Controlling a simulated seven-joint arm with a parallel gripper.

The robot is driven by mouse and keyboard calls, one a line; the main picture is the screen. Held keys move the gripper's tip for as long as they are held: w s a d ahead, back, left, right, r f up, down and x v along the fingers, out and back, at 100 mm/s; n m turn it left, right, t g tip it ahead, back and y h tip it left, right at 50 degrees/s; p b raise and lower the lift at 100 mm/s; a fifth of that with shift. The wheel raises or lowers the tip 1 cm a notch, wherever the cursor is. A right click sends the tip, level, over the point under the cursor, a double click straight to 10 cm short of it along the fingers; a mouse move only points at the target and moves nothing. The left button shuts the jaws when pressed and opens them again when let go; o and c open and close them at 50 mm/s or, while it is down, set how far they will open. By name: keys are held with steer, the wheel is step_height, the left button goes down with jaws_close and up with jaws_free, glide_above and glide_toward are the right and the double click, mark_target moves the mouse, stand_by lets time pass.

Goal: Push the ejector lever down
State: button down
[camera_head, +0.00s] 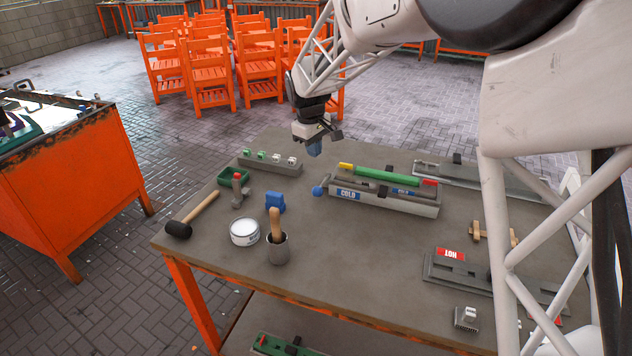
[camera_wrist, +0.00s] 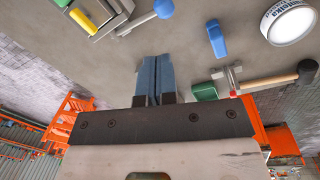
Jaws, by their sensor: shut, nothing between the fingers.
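A lever with a blue ball knob (camera_head: 318,190) sticks out from the left end of the grey mould (camera_head: 400,207), which bears a blue COLD label. I take this to be the ejector lever. In the wrist view its blue knob (camera_wrist: 163,9) is at the top, on a grey rod running to the mould end (camera_wrist: 98,18). My gripper (camera_head: 314,149) is shut and empty, in the air above the table, apart from the knob and above it in the head picture. In the wrist view the blue fingertips (camera_wrist: 154,62) are side by side, below the knob.
A green bar (camera_head: 386,175) lies along the mould. A blue block (camera_head: 275,202), white tin (camera_head: 244,232), mallet (camera_head: 192,214), red-handled clamp (camera_head: 238,188), green tray (camera_head: 233,175) and brush pot (camera_head: 277,247) stand left. A grey button strip (camera_head: 270,163) lies behind.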

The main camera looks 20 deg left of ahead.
mark_target(315, 191)
step_height(315, 191, up, 3)
steer(key=n, duration=0.4)
steer(key=shift+a+g, duration=0.1)
steer(key=shift+g, duration=0.2)
steer(key=shift+f, duration=0.1)
steer(key=f, duration=1.3)
steer(key=shift+d+f, duration=0.4)
steer(key=shift+s+f, duration=0.2)
steer(key=shift+f, duration=0.4)
steer(key=shift+s+f, duration=0.2)
steer(key=shift+f, duration=0.4)
step_height(315, 191, up, 14)
steer(key=s, duration=0.2)
steer(key=shift+a, duration=0.45)
